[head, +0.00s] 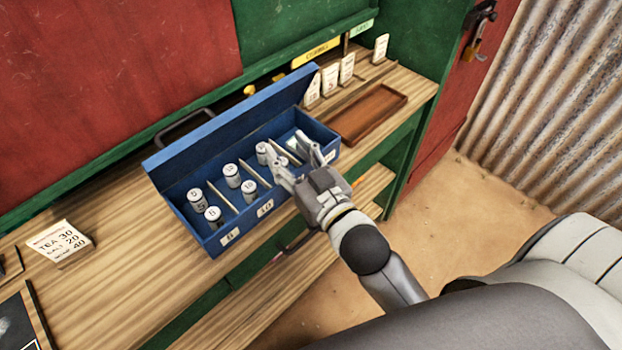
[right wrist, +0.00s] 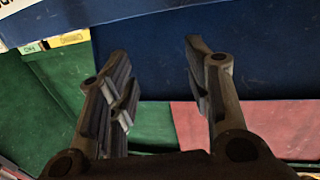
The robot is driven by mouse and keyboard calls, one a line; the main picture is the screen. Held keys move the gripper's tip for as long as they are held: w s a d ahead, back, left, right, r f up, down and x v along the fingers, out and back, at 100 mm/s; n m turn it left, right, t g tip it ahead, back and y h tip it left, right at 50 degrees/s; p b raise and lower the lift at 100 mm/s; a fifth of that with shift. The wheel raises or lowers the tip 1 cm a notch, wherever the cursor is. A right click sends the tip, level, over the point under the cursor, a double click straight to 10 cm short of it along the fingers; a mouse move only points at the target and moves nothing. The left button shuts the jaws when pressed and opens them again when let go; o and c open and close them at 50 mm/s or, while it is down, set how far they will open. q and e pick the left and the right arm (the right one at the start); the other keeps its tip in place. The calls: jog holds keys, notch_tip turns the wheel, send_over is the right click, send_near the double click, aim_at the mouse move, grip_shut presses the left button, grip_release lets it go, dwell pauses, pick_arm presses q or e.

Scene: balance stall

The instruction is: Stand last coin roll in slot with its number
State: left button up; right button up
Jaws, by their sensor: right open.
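The blue coin box (head: 207,247) stands open on the wooden counter. Thin pale dividers split it into slots, and number labels sit on its front; one label reads 10 (head: 265,208). White coin rolls stand upright in it: two in the left slot (head: 212,216), two in the middle slot (head: 249,189), and one (head: 262,149) farther right, partly behind a finger. My right gripper (head: 287,147) is over the right part of the box, fingers spread. It is also open in the right wrist view (right wrist: 158,62), with nothing visible between its fingers. It hides part of the right slots. My left gripper is out of view.
A shallow brown tray (head: 400,98) lies right of the box, with several number cards (head: 330,80) behind it. A price block (head: 60,243) stands on the left. The raised blue lid (head: 225,120) is behind the rolls.

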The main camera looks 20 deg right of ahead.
jog(key=s+d+b, duration=0.1)
jog(key=s, duration=0.7)
jog(key=shift+s, duration=0.1)
dwell(0.4)
jog(key=s+d+f+g+h, duration=0.25)
jog(key=f+g, duration=0.35)
jog(key=f, duration=0.6)
jog(key=s+d+f+g, duration=0.1)
jog(key=s+f+g, duration=0.7)
jog(key=s, duration=0.1)
notch_tip(320, 180, down, 26)
jog(key=s+g, duration=0.2)
jog(key=s+d+f+n, duration=0.1)
jog(key=s+d+f, duration=0.2)
jog(key=s+f, duration=1.3)
jog(key=shift+s+d+f+g, duration=0.15)
jog(key=shift+s+f+g, duration=0.2)
jog(key=shift+f+g, duration=0.05)
